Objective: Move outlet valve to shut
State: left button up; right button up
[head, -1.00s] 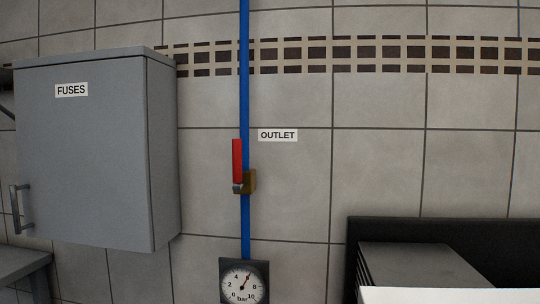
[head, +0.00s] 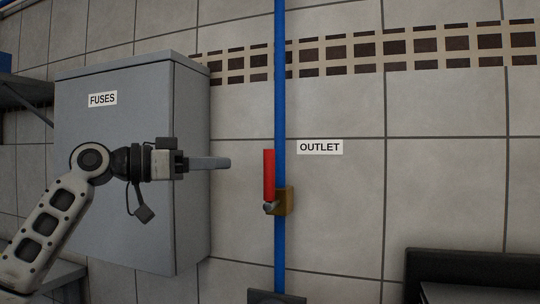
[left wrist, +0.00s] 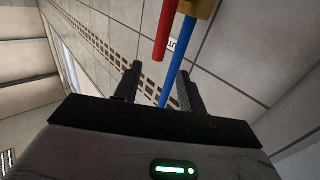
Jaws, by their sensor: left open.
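The outlet valve has a red lever (head: 269,175) standing upright, parallel to the blue pipe (head: 280,90), on a brass body (head: 285,201). The OUTLET label (head: 320,147) is on the wall to its right. My left gripper (head: 226,163) is to the left of the lever, pointing at it, apart from it and empty. In the left wrist view my left gripper (left wrist: 158,85) has its two fingers spread. The red lever (left wrist: 166,32) and the brass body (left wrist: 200,8) show beyond the fingertips there. My right gripper is not in view.
The grey FUSES cabinet (head: 110,200) sticks out from the wall behind and left of my left gripper. A dark box-like unit (head: 470,268) stands at lower right. The tiled wall around the valve is clear.

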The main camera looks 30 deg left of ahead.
pick_arm(q)
jog(key=p, duration=0.4)
send_over(269, 200)
jog(key=a, duration=0.1)
jog(key=shift+w+d+p, duration=0.2)
jog(key=shift+w+p, duration=0.1)
jog(key=shift+w, duration=0.2)
jog(key=shift+c, duration=0.3)
grip_shut()
